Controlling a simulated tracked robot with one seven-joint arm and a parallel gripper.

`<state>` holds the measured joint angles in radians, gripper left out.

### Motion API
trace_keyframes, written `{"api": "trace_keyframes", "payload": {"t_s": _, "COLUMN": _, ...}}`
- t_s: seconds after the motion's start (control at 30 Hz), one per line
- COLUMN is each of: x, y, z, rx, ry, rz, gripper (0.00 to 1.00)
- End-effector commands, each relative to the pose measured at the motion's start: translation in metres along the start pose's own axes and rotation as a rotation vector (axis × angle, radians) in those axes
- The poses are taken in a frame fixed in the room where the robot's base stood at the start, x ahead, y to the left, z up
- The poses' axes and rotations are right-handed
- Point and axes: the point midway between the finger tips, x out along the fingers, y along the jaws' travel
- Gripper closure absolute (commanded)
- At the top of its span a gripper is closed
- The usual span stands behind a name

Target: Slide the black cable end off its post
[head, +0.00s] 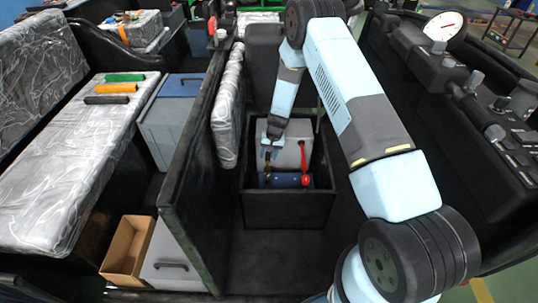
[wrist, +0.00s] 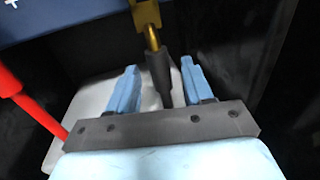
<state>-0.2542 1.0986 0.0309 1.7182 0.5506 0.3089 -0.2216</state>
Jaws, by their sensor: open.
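The black cable end (wrist: 158,70) has a dark sleeve and a brass-coloured lug (wrist: 147,18) at the top of the wrist view. My gripper (wrist: 160,66) is open, with one blue finger on each side of the dark sleeve and a visible gap on both sides. In the head view my gripper (head: 269,149) reaches down into the black box at the battery's left end. The battery (head: 289,181) has a blue part and a grey part. The post under the lug is not clearly visible.
A red cable (wrist: 22,98) runs left of my gripper, ending in a red terminal on the battery. The black box (head: 290,210) has close walls around the battery.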

Motion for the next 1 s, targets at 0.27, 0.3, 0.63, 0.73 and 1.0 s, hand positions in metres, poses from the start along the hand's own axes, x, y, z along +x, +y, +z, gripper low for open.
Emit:
{"api": "trace_keyframes", "payload": {"t_s": 0.27, "x": -0.041, "y": 0.000, "z": -0.001, "rx": -0.001, "ry": 0.003, "rz": -0.001, "gripper": 0.49}}
{"api": "trace_keyframes", "payload": {"t_s": 0.3, "x": -0.049, "y": 0.000, "z": -0.002, "rx": 0.000, "ry": 0.004, "rz": -0.001, "gripper": 0.49}}
{"api": "trace_keyframes", "payload": {"t_s": 0.63, "x": -0.106, "y": 0.001, "z": -0.001, "rx": 0.000, "ry": 0.003, "rz": 0.000, "gripper": 0.49}}
{"api": "trace_keyframes", "payload": {"t_s": 0.73, "x": -0.119, "y": 0.000, "z": -0.001, "rx": 0.000, "ry": 0.002, "rz": 0.000, "gripper": 0.49}}
{"api": "trace_keyframes", "payload": {"t_s": 1.0, "x": -0.133, "y": 0.000, "z": -0.001, "rx": 0.000, "ry": 0.002, "rz": 0.000, "gripper": 0.49}}
